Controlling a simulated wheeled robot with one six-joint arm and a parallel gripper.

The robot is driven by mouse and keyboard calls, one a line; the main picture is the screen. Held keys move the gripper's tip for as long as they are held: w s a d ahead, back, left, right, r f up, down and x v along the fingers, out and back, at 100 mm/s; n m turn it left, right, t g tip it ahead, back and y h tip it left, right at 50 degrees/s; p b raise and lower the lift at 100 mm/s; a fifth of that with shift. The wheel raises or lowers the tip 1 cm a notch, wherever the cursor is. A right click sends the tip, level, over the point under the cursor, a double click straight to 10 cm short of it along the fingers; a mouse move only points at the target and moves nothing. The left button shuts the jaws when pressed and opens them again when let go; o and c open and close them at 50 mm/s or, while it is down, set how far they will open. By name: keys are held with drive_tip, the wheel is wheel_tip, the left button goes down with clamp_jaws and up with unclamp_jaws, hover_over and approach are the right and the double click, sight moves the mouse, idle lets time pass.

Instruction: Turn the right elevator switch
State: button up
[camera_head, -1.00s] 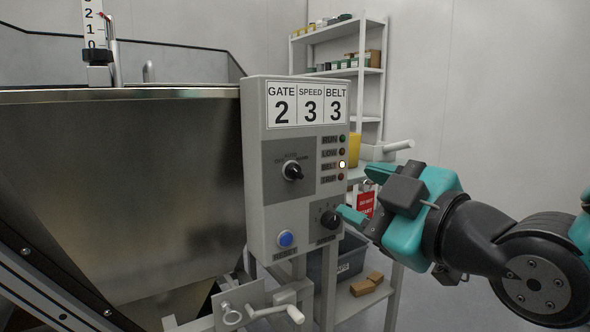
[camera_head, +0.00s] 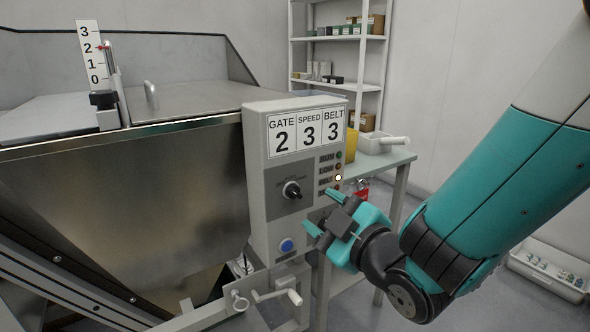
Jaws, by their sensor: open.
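A grey control box (camera_head: 257,215) hangs at the hopper's right end, its display reading GATE 2, SPEED 3, BELT 3. A black rotary switch (camera_head: 292,190) with a white mark sits mid-left on its face. A lower right panel of the box is mostly covered by my gripper, so its knob is hidden. No label in view reads elevator clearly. My gripper (camera_head: 322,212) is open, its two teal fingertips one above the other in front of that lower right panel. I cannot tell whether they touch the knob.
A blue button (camera_head: 286,245) sits below the switch. A lit lamp (camera_head: 338,178) is in the lamp column. A crank handle (camera_head: 293,297) juts out below the box. A table (camera_head: 400,164) and shelf (camera_head: 330,40) stand behind. A crate (camera_head: 548,268) lies on the floor at right.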

sight(294, 192)
drive_tip(key=x, duration=0.8)
drive_tip(key=shift+a+r, duration=0.1)
drive_tip(key=shift+a, duration=0.25)
drive_tip(key=c, duration=0.9)
